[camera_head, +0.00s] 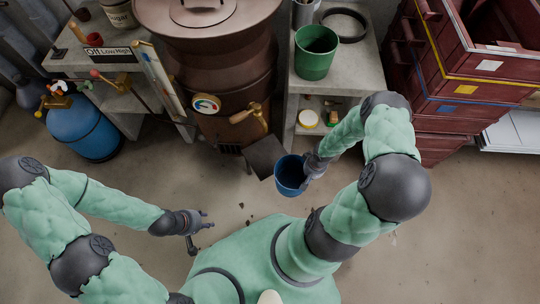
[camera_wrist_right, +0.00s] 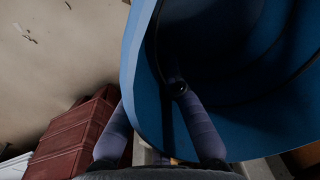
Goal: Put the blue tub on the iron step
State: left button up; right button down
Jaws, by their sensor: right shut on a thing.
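The blue tub (camera_head: 290,175) is in the middle of the head view, with its open top showing. My right gripper (camera_head: 309,168) is shut on the tub's right side. In the right wrist view, the tub (camera_wrist_right: 140,70) fills the upper right, and one finger of my right gripper (camera_wrist_right: 160,125) reaches inside its wall, the other outside. The iron step (camera_head: 264,155) is the dark plate in front of the brown boiler. The tub overlaps its lower right corner in the picture; I cannot tell whether they touch. My left gripper (camera_head: 200,231) is open and empty, low and left of the step.
The brown boiler (camera_head: 205,60) stands behind the step. A green bucket (camera_head: 316,52) is on the concrete shelf at right. Dark red crates (camera_head: 455,75) are stacked further right. A blue gas cylinder (camera_head: 85,128) stands at left. The floor left of the step is mostly clear.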

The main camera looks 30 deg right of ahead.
jog(key=w+a+b, duration=0.1)
jog(key=w+b, duration=0.2)
jog(key=w, duration=1.7)
jog(key=f+b, duration=0.1)
jog(key=f, duration=0.1)
jog(key=f+b, duration=0.1)
jog(key=f, duration=0.1)
jog(key=f+b, duration=0.1)
jog(key=f, duration=0.1)
jog(key=shift+s+f+b, duration=0.3)
jog(key=shift+s+f, duration=0.05)
jog(key=shift+f, duration=0.05)
jog(key=shift+w+f+b, duration=0.2)
jog(key=shift+w+b, duration=0.05)
jog(key=shift+b, duration=0.1)
jog(key=shift+r, duration=0.1)
jog(key=c, duration=1.4)
grip_release()
jog(key=shift+a, duration=0.1)
jog(key=shift+s, duration=0.1)
